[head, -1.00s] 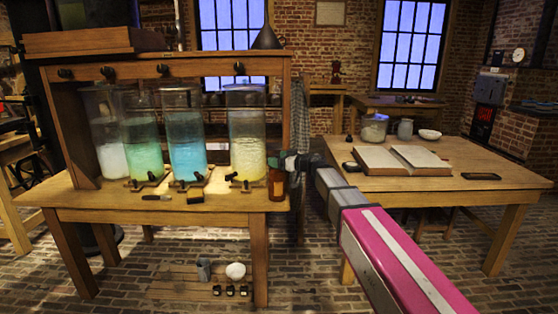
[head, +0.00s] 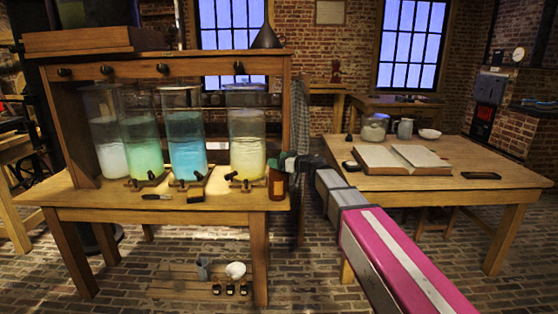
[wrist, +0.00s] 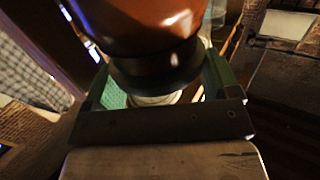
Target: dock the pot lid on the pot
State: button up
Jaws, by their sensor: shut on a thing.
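My gripper (head: 284,160) is at the right end of the jar bench, at the top of a brown bottle-like thing (head: 276,186). In the wrist view its two green fingers (wrist: 158,88) are closed on either side of a dark collar beneath a glossy brown body (wrist: 145,25). A pale round part shows below the collar. I cannot tell whether the brown thing stands on the bench or hangs from the gripper. I cannot single out the pot lid. A glass pot (head: 374,128) stands on the right table, though I cannot tell whether it is the task's pot.
Several glass jars of liquid, one blue (head: 186,148), stand in the wooden frame left of my gripper. The right table (head: 440,195) holds an open book (head: 402,160), a grey jug (head: 405,128) and a white bowl (head: 429,134). A gap separates bench and table.

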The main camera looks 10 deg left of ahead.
jog(key=shift+f, duration=0.2)
jog(key=o, duration=0.6)
jog(key=shift+d, duration=0.1)
jog(key=v, duration=1.1)
dwell(0.4)
